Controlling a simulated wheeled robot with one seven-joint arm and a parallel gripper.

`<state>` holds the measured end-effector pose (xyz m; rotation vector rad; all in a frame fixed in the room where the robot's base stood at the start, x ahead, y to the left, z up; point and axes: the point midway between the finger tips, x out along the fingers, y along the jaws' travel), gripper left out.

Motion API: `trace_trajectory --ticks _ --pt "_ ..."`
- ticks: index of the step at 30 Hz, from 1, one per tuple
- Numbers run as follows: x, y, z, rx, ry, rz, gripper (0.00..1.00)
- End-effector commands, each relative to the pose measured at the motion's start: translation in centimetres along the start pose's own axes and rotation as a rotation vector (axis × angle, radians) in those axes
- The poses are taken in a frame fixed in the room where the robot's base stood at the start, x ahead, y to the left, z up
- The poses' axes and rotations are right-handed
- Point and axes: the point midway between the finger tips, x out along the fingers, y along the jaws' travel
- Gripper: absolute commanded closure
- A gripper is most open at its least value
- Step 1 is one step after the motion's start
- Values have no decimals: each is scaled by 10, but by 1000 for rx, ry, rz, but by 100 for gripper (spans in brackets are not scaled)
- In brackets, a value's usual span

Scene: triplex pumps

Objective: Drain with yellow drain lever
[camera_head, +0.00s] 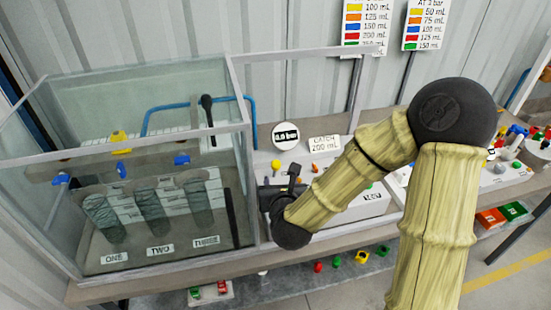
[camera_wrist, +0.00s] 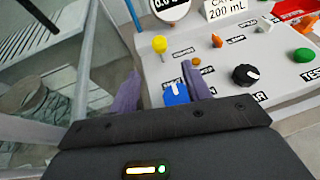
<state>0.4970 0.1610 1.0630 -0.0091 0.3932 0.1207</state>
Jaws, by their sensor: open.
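A yellow ball-topped control (camera_wrist: 159,44) stands on the sloped grey panel (camera_wrist: 222,78) in the wrist view, beyond my fingertips. It also shows in the head view (camera_head: 276,165), just above my gripper (camera_head: 282,186). Its label is too blurred to read. My gripper (camera_wrist: 160,78) is open, with its two purple fingers apart. A blue knob (camera_wrist: 176,92) shows between the fingers, nearer the right one; I cannot tell whether they touch.
A black dial (camera_wrist: 245,75), a green knob (camera_wrist: 304,55) and an orange knob (camera_wrist: 217,40) are right on the panel. A gauge (camera_head: 286,135) and a "CATCH 200 mL" sign (camera_head: 324,143) stand behind. The tank's glass wall is close on the left.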

Motion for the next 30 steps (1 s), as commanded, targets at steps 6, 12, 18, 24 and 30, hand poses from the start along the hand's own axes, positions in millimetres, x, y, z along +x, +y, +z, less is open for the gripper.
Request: trace_trajectory --ticks 6,12,18,24,30 --pt "37 0 0 3 2 -1 52" --pt "72 1 1 3 1 0 52" --pt "107 0 1 2 1 -1 52" --pt "136 0 1 0 0 0 52" --pt "145 0 0 -2 0 1 52"
